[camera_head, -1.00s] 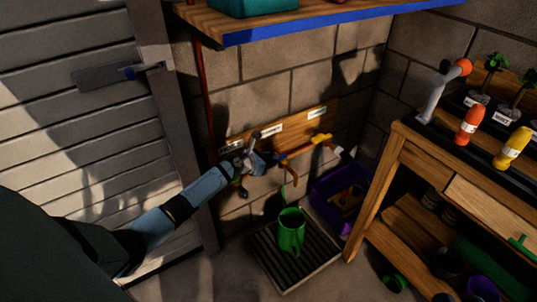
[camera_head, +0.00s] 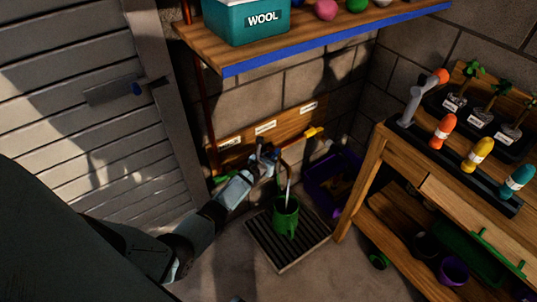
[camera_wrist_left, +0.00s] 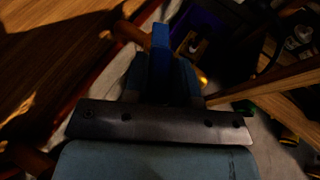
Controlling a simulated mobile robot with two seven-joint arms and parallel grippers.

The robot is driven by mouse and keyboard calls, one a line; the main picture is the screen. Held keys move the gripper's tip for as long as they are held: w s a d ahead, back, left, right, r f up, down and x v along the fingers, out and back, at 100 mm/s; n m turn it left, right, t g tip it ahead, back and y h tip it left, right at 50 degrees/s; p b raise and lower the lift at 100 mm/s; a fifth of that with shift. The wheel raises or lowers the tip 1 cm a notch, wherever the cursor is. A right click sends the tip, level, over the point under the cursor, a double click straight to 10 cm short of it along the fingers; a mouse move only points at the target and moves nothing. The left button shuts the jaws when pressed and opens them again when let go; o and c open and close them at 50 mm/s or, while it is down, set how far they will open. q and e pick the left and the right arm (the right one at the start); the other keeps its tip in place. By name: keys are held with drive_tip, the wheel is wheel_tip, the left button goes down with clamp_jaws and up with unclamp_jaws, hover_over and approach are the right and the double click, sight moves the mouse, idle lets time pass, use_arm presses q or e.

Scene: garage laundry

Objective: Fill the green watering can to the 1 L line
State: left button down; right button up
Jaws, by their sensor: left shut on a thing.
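The green watering can (camera_head: 286,218) stands upright on a slatted drain tray (camera_head: 262,247) under a copper spout. A thin pale stream of water (camera_head: 289,182) runs from the spout into it. The water level and the 1 L line cannot be made out. My left gripper (camera_head: 265,160) is at the wall taps, shut on the blue tap handle, which also shows between the fingers in the left wrist view (camera_wrist_left: 160,50). My right gripper is not in view.
A yellow tap handle (camera_head: 313,132) is to the right on the labelled wooden board (camera_head: 240,140). A purple crate (camera_head: 325,190) stands beside the tray. A wooden workbench (camera_head: 372,165) is at the right, and a blue-edged shelf (camera_head: 330,45) hangs above.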

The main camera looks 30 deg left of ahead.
use_arm(q)
drive_tip(key=shift+d, duration=0.1)
idle(0.4)
drive_tip(key=c, duration=0.9)
unclamp_jaws()
drive_tip(key=shift+s, duration=0.1)
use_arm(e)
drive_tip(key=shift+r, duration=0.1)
use_arm(q)
drive_tip(key=shift+s+r+p, duration=0.15)
drive_tip(key=shift+s+p, duration=0.1)
drive_tip(key=shift+p, duration=0.15)
drive_tip(key=p+v, duration=0.7)
drive_tip(key=v, duration=0.6)
drive_tip(key=shift+s+d, duration=0.1)
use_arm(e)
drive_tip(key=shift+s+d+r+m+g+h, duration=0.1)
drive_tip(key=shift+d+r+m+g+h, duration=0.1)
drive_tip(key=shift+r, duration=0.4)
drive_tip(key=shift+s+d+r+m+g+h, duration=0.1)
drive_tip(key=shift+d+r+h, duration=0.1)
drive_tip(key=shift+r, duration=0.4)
